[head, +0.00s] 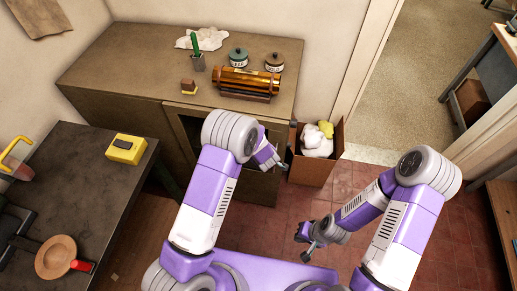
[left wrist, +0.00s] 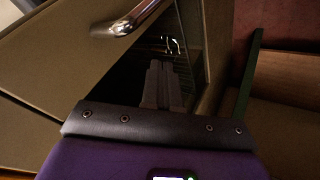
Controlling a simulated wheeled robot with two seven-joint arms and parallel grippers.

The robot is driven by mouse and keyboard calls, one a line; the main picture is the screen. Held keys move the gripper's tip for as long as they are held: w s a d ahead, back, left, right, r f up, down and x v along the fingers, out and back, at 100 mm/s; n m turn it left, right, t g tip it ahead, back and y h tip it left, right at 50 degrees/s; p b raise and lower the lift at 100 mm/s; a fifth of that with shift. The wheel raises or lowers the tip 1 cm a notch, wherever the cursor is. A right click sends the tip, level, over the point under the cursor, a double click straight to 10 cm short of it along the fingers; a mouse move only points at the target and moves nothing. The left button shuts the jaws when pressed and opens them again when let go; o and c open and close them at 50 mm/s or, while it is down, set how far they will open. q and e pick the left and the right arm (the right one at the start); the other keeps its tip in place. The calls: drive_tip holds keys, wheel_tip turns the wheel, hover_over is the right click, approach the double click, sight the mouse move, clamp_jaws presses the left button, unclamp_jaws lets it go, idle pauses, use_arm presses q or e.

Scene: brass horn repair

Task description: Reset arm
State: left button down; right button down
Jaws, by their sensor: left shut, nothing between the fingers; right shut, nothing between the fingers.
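My left gripper (head: 279,164) is shut and empty. In the head view it hangs in front of the cabinet (head: 120,75), left of the cardboard box. In the left wrist view its fingers (left wrist: 160,72) lie together and point toward a dark opening (left wrist: 172,45) in the cabinet, below a metal handle (left wrist: 138,18). My right gripper (head: 304,247) is shut and empty. It is low over the red tiled floor at the bottom middle of the head view, apart from any object.
The cardboard box (head: 311,171) holds white and yellow crumpled stuff. A dark table (head: 95,190) stands at left with a yellow box (head: 126,149). Tiled floor (head: 440,225) is clear at right.

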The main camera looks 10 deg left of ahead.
use_arm(q)
drive_tip(key=s+a+f+m+g+h+b, duration=0.3)
drive_tip(key=s+f+m+b, duration=0.2)
drive_tip(key=s+f, duration=0.8)
drive_tip(key=s+d+m+g+h+b, duration=0.3)
drive_tip(key=s+m, duration=0.1)
drive_tip(key=s, duration=1.2)
drive_tip(key=shift+s+r+m+g, duration=0.15)
drive_tip(key=shift+s+m+g, duration=0.15)
drive_tip(key=shift+m, duration=0.1)
